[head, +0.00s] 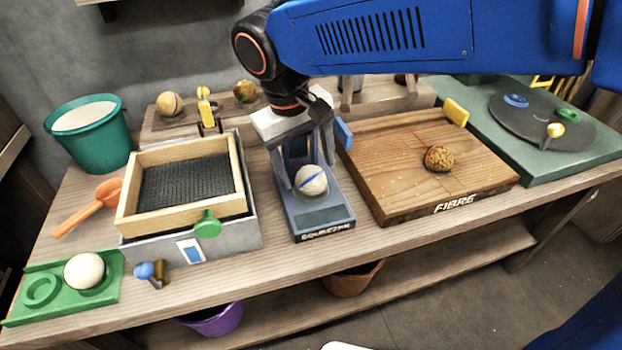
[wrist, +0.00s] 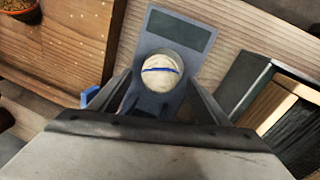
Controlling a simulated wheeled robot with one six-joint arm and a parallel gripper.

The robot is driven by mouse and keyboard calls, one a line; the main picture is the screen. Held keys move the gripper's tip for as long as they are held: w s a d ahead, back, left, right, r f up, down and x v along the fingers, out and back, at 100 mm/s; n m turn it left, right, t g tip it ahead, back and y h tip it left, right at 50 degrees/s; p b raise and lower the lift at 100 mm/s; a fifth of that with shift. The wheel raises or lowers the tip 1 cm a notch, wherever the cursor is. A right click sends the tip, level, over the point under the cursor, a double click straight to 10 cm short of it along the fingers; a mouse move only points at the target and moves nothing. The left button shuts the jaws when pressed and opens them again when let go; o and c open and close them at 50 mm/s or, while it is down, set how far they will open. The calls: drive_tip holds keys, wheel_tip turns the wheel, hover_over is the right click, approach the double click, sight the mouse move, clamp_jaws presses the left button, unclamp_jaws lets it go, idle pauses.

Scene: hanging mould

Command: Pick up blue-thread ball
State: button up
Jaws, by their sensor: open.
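The blue-thread ball (head: 311,180) is a cream ball with a blue line around it. It rests on the grey-blue stand (head: 322,216) in the middle of the bench. In the wrist view the ball (wrist: 161,71) sits between the two fingers, on the stand (wrist: 180,32). My gripper (head: 308,178) reaches down over the stand from above, its fingers open on either side of the ball. I cannot tell whether either finger touches it.
A wooden-framed mesh tray (head: 130,205) stands close on the left. The wooden FIBRE board (head: 385,208) with a brown ball (head: 439,158) lies on the right. A plain white ball (head: 84,271) sits in a green holder (head: 22,312) at front left. A teal bucket (head: 100,140) stands behind.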

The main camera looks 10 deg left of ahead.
drive_tip(key=shift+w+d+f, duration=0.15)
drive_tip(key=shift+f, duration=0.95)
drive_tip(key=c, duration=1.2)
drive_tip(key=shift+o, duration=0.2)
